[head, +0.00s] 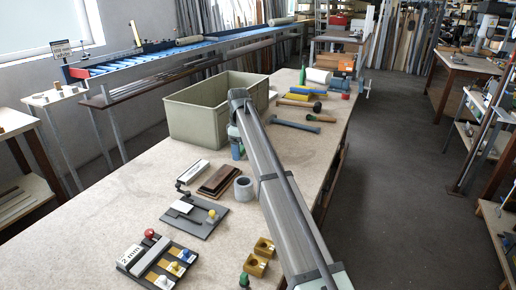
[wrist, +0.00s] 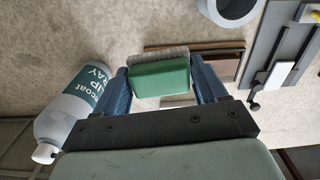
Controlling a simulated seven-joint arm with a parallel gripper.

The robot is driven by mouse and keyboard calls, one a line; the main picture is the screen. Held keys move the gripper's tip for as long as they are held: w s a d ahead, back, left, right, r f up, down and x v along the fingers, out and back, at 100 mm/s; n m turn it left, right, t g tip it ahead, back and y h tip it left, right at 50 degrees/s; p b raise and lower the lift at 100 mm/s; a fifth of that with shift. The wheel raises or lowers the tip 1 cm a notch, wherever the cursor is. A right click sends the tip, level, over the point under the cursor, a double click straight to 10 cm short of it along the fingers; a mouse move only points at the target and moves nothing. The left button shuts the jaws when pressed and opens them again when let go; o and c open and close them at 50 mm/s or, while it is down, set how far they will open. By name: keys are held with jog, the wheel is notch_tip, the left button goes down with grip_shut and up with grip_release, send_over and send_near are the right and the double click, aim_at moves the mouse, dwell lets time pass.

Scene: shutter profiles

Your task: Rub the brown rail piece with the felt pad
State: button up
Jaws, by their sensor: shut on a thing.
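The felt pad (wrist: 161,76) is a green block with a grey felt layer along its far edge. It is held between the two blue fingers of my gripper (wrist: 163,84) in the wrist view. The brown rail piece (wrist: 226,66) lies on the table just beyond the pad there, partly hidden by pad and finger; I cannot tell whether they touch. In the head view the brown rail piece (head: 219,180) lies on the bench, nearer the camera than my gripper (head: 237,150). My arm hides the pad in that view.
A white piece (head: 193,171) lies left of the brown one, and a grey ring (head: 244,188) stands right of it. A grey-green crate (head: 205,115) stands behind. A spray bottle (wrist: 75,105) lies left of my gripper. A dark fixture (head: 195,215) sits in front.

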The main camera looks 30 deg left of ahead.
jog(key=s+a+n, duration=0.2)
jog(key=s+n, duration=0.4)
jog(key=n, duration=0.2)
jog(key=s+a+n, duration=0.3)
jog(key=s+n, duration=0.3)
jog(key=n, duration=0.3)
jog(key=shift+s+a+r, duration=0.15)
jog(key=shift+a+r, duration=0.15)
jog(key=shift+a, duration=0.05)
